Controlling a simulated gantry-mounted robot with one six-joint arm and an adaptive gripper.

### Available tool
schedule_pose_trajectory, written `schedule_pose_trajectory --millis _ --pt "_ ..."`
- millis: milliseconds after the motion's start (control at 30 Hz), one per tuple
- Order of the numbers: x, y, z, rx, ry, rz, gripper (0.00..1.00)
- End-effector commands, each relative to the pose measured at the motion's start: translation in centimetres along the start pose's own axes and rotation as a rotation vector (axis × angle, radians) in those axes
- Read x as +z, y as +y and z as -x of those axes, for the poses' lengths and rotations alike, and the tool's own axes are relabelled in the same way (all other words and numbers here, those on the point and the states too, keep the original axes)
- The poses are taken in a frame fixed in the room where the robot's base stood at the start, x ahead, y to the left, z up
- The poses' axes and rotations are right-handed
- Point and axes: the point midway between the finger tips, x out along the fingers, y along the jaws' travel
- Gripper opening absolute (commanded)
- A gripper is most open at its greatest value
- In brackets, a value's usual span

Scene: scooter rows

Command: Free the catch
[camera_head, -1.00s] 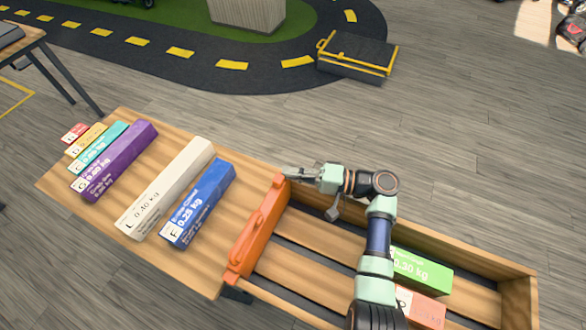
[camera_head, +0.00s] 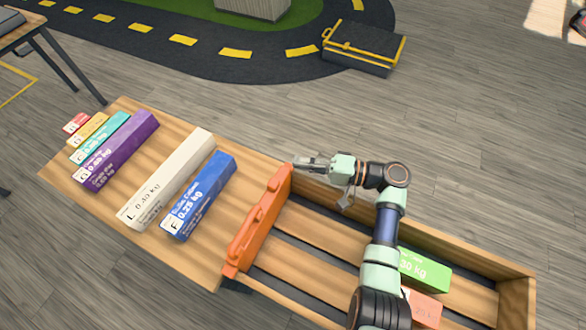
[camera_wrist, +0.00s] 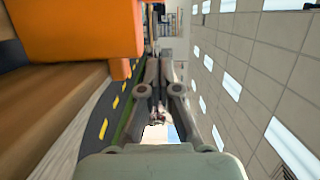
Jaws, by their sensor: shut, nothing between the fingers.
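An orange gate bar (camera_head: 259,220) stands across the wooden bench, between the flat tabletop and the slatted trough. It also fills the upper left of the wrist view (camera_wrist: 80,28). A small orange tab hangs from its lower edge there (camera_wrist: 120,68); I cannot tell whether it is the catch. My gripper (camera_head: 300,162) is at the far end of the orange bar, pointing left, close to its top. In the wrist view its fingers (camera_wrist: 157,62) are together and empty, just right of the orange part. I cannot tell whether they touch it.
Blue (camera_head: 198,196), white (camera_head: 170,180), purple (camera_head: 117,150) and smaller labelled blocks lie on the tabletop (camera_head: 120,240) left of the bar. Green (camera_head: 425,270) and salmon (camera_head: 425,308) blocks lie in the trough (camera_head: 325,238) under my arm. A black and yellow case (camera_head: 364,47) is on the floor.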

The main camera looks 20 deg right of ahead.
Motion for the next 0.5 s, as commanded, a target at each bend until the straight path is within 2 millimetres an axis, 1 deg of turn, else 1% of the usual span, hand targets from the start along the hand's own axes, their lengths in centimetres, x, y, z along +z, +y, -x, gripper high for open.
schedule_pose_trajectory --millis 33,200,333,500 --pt "-0.1 -0.7 1.4 -0.001 0.004 0.0 0.0" --pt "-0.1 -0.6 5.2 -0.001 0.004 -0.001 0.0" --pt "0.0 -0.5 7.1 -0.001 0.003 0.0 0.0" --pt "0.0 -0.4 8.1 -0.001 0.001 0.001 0.0"
